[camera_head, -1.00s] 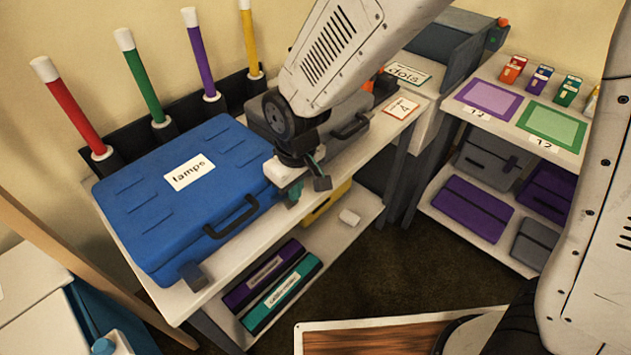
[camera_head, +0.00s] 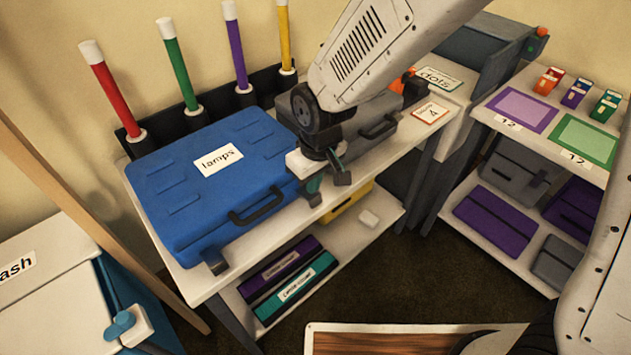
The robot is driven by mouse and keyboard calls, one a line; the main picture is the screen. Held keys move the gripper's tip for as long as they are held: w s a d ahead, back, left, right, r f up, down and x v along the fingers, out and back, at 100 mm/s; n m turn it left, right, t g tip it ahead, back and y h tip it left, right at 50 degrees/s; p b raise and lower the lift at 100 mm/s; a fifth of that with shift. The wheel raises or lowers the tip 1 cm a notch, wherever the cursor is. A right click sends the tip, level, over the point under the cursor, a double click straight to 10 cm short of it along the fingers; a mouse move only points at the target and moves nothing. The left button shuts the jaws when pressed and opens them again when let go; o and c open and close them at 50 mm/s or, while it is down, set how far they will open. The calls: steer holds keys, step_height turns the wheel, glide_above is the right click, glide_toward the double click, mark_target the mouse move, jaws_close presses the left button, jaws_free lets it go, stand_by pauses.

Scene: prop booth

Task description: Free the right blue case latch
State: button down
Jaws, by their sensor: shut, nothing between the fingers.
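The blue case (camera_head: 175,185) with a "lamps" label lies closed on the white bench top, its black handle (camera_head: 257,208) on the front side. A grey latch (camera_head: 214,262) sticks out at the front, left of the handle. My gripper (camera_head: 316,188), with teal and dark finger parts, points down at the case's right front corner. It is shut and empty. The right latch's place is mostly covered by my gripper. I cannot tell the latch from the dark finger parts, nor whether they touch.
A grey case (camera_head: 375,120) stands close behind my gripper on the same bench. Coloured tubes (camera_head: 178,70) stand in a dark rack behind the blue case. The lower shelf holds purple and teal boxes (camera_head: 295,290) and a yellow one. Dark floor lies open at right.

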steer(key=s+d+r, duration=0.4)
steer(key=r, duration=0.4)
steer(key=shift+s, duration=0.2)
stand_by(0.4)
steer(key=s+d+r+m, duration=0.3)
steer(key=s+d+r, duration=0.1)
steer(key=d, duration=0.4)
steer(key=s+d+r+m, duration=0.3)
steer(key=s+d, duration=0.3)
steer(key=d, duration=0.2)
steer(key=s+d+r+m+h, duration=0.1)
steer(key=s+d+r+m, duration=0.1)
steer(key=s+d+r, duration=0.3)
steer(key=d, duration=0.4)
steer(key=shift+r+m, duration=0.15)
steer(key=shift+m, duration=0.25)
steer(key=shift+s, duration=0.1)
